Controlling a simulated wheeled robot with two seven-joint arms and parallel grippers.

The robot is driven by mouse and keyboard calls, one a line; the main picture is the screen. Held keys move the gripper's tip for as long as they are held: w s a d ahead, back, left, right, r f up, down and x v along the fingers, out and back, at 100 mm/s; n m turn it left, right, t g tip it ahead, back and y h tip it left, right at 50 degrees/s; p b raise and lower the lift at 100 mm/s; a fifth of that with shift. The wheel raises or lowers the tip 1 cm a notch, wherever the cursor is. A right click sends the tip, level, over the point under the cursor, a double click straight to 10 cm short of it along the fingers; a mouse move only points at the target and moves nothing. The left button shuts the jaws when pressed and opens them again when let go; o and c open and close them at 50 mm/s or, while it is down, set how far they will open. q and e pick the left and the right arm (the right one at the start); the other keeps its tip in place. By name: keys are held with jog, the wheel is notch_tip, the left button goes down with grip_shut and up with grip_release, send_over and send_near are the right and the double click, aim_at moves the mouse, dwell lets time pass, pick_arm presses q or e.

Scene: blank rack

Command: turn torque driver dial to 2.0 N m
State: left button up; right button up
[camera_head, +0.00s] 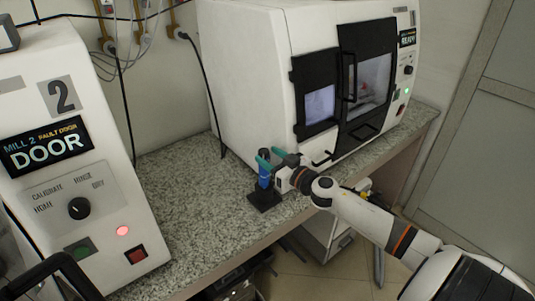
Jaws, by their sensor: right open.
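The torque driver (264,181) is a blue upright tool standing in a small black base (265,197) near the front edge of the counter. My right gripper (271,157) is at the upper part of the driver, with its green fingertips apart, one on the left side and one behind to the right. I cannot tell whether the fingers touch it. The dial and its scale are too small to read and partly hidden by the fingers. My left gripper is not in view.
A white mill (290,80) with black doors stands behind, its screen reading READY. Mill 2 (75,150) at left shows DOOR with a red light. The speckled counter (180,180) is clear between them. Cables hang on the back wall.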

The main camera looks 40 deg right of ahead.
jog(key=shift+w+a, duration=0.1)
jog(key=shift+w, duration=0.65)
jog(key=c, duration=1)
jog(key=shift+r, duration=0.1)
